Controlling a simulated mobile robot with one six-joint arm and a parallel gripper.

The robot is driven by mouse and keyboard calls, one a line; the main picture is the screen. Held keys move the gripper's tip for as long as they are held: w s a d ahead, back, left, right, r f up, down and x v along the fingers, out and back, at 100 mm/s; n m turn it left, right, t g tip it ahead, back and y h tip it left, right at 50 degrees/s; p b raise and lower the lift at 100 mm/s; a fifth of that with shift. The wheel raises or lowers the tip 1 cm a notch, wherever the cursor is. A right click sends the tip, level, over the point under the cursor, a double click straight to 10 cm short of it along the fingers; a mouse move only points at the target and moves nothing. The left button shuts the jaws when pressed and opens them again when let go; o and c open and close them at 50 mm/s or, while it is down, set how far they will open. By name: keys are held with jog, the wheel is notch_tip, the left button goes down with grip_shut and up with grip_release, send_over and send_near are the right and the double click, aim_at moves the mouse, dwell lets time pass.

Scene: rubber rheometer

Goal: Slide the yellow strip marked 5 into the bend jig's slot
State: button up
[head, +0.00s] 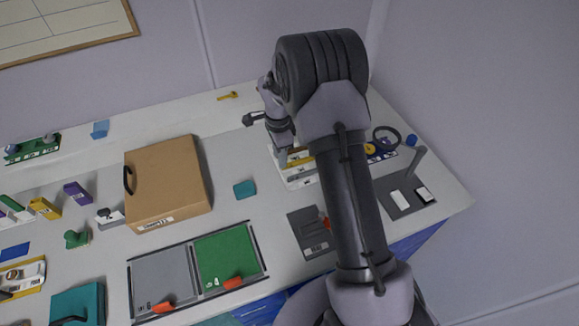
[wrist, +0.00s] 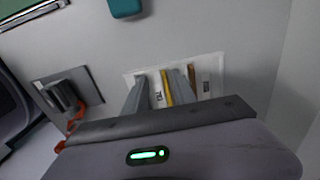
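My gripper (wrist: 160,80) points down over a white strip holder (wrist: 217,66) in the wrist view. Its two fingers are apart. A yellow strip (wrist: 167,88) stands between them, beside a white face with a dark mark that I cannot read surely. A tan strip stands right of the right finger. In the head view the white holder (head: 299,181) is partly behind my arm, and the fingertips are hard to make out. A dark plate with a grey block and a red part, likely the bend jig (head: 309,243), lies nearer; it also shows in the wrist view (wrist: 88,82).
A teal block (head: 244,189) lies left of the holder. A grey and green mat pair (head: 227,257) and a brown box (head: 167,183) are further left. A dark plate with an upright post (head: 405,195) stands right of my arm. Bare table lies around the dark jig plate.

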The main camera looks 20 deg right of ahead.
aim_at(295, 163)
jog(key=f, duration=0.1)
jog(key=f+b, duration=0.1)
jog(key=f, duration=0.1)
jog(key=d+f, duration=0.1)
jog(key=shift+w+f, duration=0.25)
jog(key=shift+f, duration=0.15)
jog(key=shift+r, duration=0.15)
jog(key=c, duration=0.7)
grip_shut()
